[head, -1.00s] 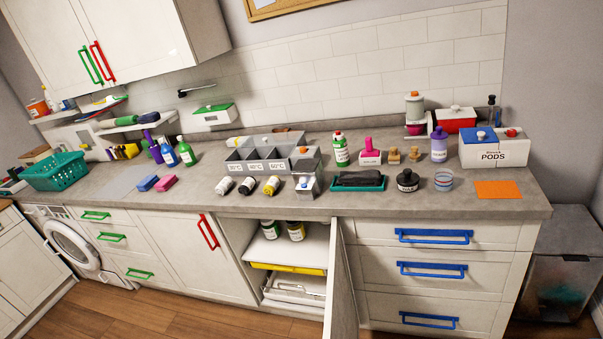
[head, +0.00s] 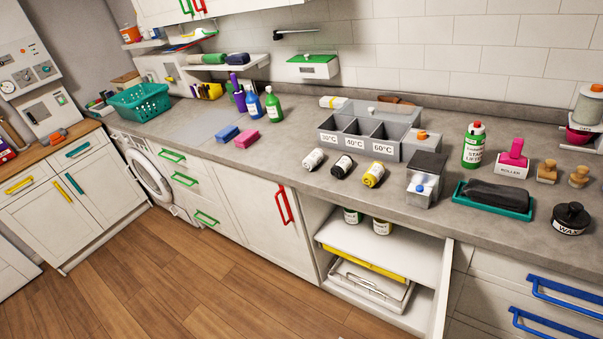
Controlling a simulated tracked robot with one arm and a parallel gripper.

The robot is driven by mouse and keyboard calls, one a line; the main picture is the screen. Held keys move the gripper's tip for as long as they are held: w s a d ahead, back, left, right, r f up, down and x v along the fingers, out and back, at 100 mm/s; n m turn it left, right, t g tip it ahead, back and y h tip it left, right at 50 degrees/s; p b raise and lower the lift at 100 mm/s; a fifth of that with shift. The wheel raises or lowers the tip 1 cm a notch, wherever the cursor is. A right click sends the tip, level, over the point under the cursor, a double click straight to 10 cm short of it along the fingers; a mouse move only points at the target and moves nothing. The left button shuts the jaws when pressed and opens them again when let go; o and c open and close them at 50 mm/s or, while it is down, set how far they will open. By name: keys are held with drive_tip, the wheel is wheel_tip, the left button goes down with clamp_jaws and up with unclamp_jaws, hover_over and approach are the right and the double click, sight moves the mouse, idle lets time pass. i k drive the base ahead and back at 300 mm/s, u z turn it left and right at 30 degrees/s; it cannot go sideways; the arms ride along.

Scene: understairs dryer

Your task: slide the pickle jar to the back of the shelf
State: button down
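Two jars stand side by side on the upper shelf (head: 372,246) of the open cabinet under the counter. The left jar (head: 352,216) has a dark body and a white label with green. The right jar (head: 382,227) is paler with a yellowish label. The labels are too small to read, so I cannot tell which is the pickle jar. The jars' tops are partly hidden by the counter edge. Bare shelf lies in front of them. My gripper is not in view.
The open cabinet door (head: 440,291) sticks out at the opening's right. A grey sorter (head: 360,137) and several bottles stand on the counter (head: 290,172). The wooden floor (head: 200,285) in front is clear.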

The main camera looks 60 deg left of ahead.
sight(352, 217)
drive_tip(key=u, duration=0.65)
drive_tip(key=k, duration=0.8)
drive_tip(key=u, duration=0.65)
drive_tip(key=i, duration=0.5)
drive_tip(key=z, duration=0.1)
